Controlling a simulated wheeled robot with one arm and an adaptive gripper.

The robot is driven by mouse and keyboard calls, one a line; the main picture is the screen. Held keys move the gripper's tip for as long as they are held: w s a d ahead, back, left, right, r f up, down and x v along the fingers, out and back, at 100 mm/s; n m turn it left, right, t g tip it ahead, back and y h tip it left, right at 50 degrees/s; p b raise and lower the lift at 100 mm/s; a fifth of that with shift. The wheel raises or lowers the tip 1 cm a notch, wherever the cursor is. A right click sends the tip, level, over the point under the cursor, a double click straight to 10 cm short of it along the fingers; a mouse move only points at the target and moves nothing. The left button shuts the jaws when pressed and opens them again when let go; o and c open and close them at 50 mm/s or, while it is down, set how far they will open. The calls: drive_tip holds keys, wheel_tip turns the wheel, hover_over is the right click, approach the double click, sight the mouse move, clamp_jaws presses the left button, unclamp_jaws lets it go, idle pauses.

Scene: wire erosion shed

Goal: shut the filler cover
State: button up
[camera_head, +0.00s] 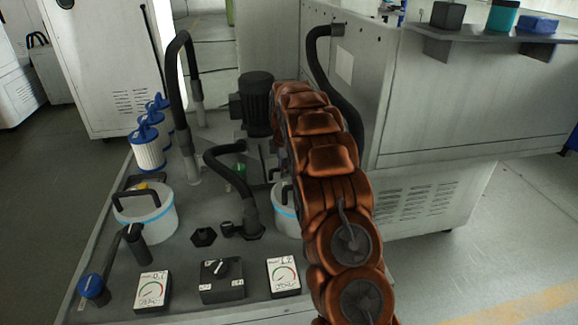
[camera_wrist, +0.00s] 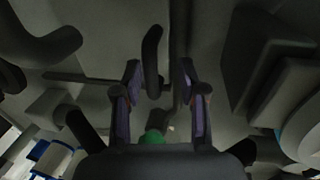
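My gripper (camera_wrist: 160,80) is open in the wrist view, its two fingers apart. A dark curved handle (camera_wrist: 152,62) shows between and beyond the fingertips, with no clear contact. It seems to stand on a grey panel (camera_wrist: 105,42), which may be the filler cover; how far open it is, I cannot tell. In the head view, my copper-coloured arm hides my gripper and most of the area around the cover.
A dark motor (camera_head: 256,103) stands behind, and black hoses (camera_head: 230,170) arch beside my arm. White tubs (camera_head: 147,217) stand on the grey deck (camera_head: 190,250), with gauges (camera_head: 283,276) and a switch box (camera_head: 222,283) in front. A large grey cabinet (camera_head: 440,115) is on the right.

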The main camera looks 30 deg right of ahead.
drive_tip(key=shift+d+r, duration=0.1)
drive_tip(key=shift+r, duration=0.5)
wheel_tip(320, 180, up, 11)
drive_tip(key=s, duration=0.2)
drive_tip(key=shift+a+f, duration=0.15)
drive_tip(key=shift+a, duration=0.3)
